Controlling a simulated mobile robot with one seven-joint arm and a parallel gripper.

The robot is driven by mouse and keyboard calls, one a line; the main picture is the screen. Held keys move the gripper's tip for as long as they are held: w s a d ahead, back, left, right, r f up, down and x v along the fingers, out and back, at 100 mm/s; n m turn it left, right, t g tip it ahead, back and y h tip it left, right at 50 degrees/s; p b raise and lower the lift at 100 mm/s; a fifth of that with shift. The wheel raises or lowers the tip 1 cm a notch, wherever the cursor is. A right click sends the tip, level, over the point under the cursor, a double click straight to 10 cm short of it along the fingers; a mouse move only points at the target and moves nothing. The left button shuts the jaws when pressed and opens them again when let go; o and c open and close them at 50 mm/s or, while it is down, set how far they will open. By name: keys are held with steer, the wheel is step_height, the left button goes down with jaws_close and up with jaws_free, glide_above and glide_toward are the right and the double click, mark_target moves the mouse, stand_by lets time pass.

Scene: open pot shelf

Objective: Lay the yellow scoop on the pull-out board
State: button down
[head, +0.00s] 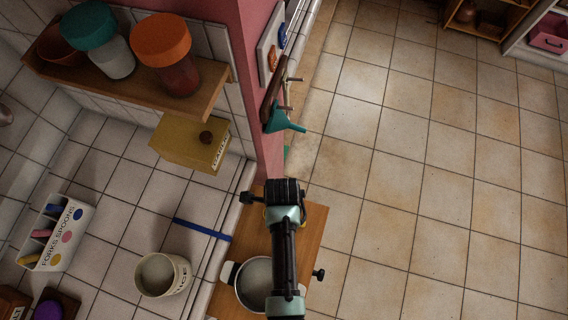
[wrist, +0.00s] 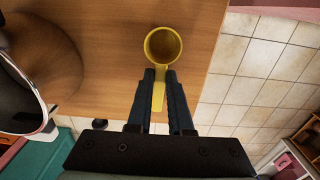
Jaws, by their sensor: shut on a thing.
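The yellow scoop (wrist: 163,46) shows in the wrist view, its round cup pointing away from me and its flat handle running back between my fingers. My gripper (wrist: 160,76) is shut on the handle. The wooden pull-out board (wrist: 118,32) lies below the cup; I cannot tell whether the scoop touches it. In the head view, my gripper (head: 284,188) is over the far part of the board (head: 312,226) and hides nearly all of the scoop.
A blue strip (head: 202,229) lies on the tiled counter left of the board, with a cream tub (head: 181,278) nearby. The pink wall end (head: 267,150) rises beyond the board. Floor lies right.

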steer(key=shift+f, duration=0.1)
steer(key=c, duration=0.8)
jaws_free()
steer(key=shift+c, duration=0.2)
step_height(320, 180, up, 12)
